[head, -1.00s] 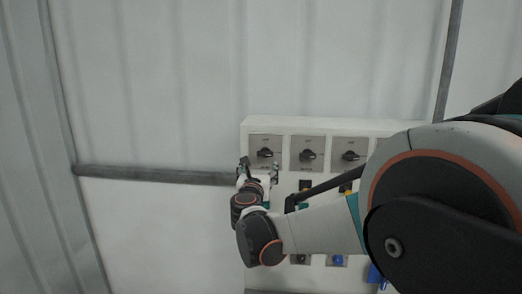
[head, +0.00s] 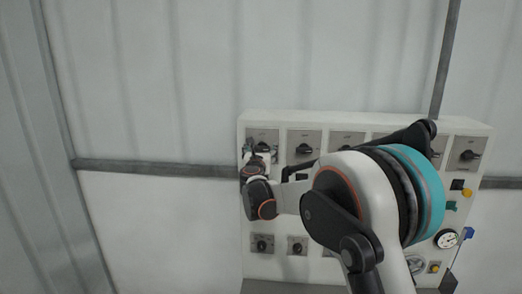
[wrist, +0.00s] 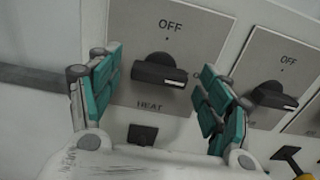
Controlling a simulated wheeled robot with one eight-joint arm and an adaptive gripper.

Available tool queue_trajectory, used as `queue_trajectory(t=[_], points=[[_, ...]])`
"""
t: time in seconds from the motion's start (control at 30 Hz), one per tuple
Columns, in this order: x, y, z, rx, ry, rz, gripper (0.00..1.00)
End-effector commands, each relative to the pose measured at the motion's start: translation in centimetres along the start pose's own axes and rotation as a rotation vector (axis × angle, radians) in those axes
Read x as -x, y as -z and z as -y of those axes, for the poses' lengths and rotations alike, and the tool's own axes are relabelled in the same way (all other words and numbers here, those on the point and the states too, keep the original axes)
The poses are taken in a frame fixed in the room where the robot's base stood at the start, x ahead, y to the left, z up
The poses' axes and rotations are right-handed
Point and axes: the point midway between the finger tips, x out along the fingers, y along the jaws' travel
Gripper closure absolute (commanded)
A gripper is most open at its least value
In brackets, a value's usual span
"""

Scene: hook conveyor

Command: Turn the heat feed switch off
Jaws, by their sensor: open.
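The heat switch is the leftmost top plate on the panel, labelled HEAT below and OFF above in the wrist view. Its black knob (wrist: 160,70) lies nearly level, with its white mark at the right end, away from OFF. In the head view the heat switch plate (head: 262,134) shows above my gripper (head: 257,151), which partly covers it. In the wrist view my gripper (wrist: 160,62) is open, with one teal-padded finger left of the knob and one right of it. Neither finger visibly grips the knob; the exact depth gap cannot be told.
A second OFF-marked switch (wrist: 272,95) sits close to the right finger. The white panel (head: 390,121) carries several more knobs, a gauge (head: 446,239) and a blue padlock (head: 467,233). A grey rail (head: 150,167) runs along the wall at left. My arm covers the panel's middle.

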Motion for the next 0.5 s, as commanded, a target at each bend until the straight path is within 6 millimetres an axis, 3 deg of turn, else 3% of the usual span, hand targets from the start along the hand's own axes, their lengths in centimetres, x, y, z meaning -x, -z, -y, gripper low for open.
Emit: queue_trajectory(t=[0.23,0.43,0.5], points=[[-0.05,0.01,0.0,0.0,0.0,0.0,0.28],[-0.03,0.01,0.01,0.0,0.0,0.0,0.73],[-0.03,0.01,0.01,0.0,0.0,0.0,0.73]])
